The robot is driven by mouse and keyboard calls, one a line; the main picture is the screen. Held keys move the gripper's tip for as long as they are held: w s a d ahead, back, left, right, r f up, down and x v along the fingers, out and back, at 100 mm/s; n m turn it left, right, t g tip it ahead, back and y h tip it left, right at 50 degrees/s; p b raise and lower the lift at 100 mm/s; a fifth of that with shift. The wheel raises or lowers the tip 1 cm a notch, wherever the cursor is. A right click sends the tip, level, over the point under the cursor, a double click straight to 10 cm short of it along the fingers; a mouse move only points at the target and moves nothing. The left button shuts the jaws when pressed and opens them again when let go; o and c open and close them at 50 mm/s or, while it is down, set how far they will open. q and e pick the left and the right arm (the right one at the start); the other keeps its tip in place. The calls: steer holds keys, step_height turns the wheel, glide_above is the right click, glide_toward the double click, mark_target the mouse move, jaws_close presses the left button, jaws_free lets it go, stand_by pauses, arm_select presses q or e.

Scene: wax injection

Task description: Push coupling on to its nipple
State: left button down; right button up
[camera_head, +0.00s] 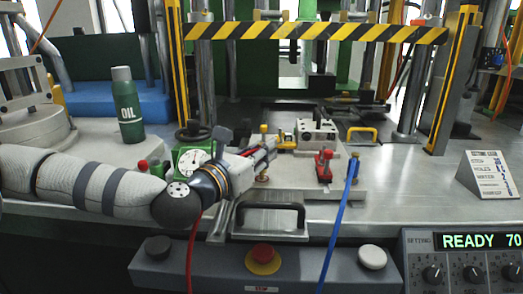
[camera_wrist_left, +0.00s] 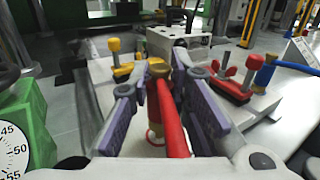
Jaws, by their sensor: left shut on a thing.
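My left gripper (camera_head: 264,150) reaches in from the left over the metal base plate. In the left wrist view its purple-padded fingers (camera_wrist_left: 165,98) are shut on a red coupling (camera_wrist_left: 172,115) with a brass-coloured end (camera_wrist_left: 158,66). That end points toward the metal mould block (camera_wrist_left: 180,42), which also shows in the head view (camera_head: 318,130). The nipple is hidden, and I cannot tell whether the coupling touches it. A red hose (camera_head: 192,250) hangs below my left wrist. My right gripper is in neither view.
A red toggle clamp (camera_head: 324,167) and a yellow one (camera_head: 287,138) flank the block. A blue hose (camera_head: 343,205) runs up to the plate's right side. A green-framed gauge (camera_head: 193,160) and an oil bottle (camera_head: 127,105) stand left. A black handle (camera_head: 270,206) is in front.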

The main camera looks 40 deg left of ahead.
arm_select(q)
steer(key=shift+f, duration=0.15)
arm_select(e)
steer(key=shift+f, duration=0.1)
arm_select(q)
steer(key=shift+f+b, duration=0.3)
steer(key=shift+f, duration=0.05)
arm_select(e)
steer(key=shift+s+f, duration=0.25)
arm_select(q)
steer(key=shift+r, duration=0.15)
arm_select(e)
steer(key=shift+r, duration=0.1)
arm_select(q)
steer(key=shift+r+p, duration=0.3)
steer(key=shift+r, duration=0.15)
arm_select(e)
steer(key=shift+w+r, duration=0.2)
arm_select(q)
steer(key=shift+w, duration=0.1)
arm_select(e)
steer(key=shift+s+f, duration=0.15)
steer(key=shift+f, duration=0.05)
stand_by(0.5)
arm_select(q)
steer(key=shift+f+b, duration=0.15)
steer(key=shift+b, duration=0.15)
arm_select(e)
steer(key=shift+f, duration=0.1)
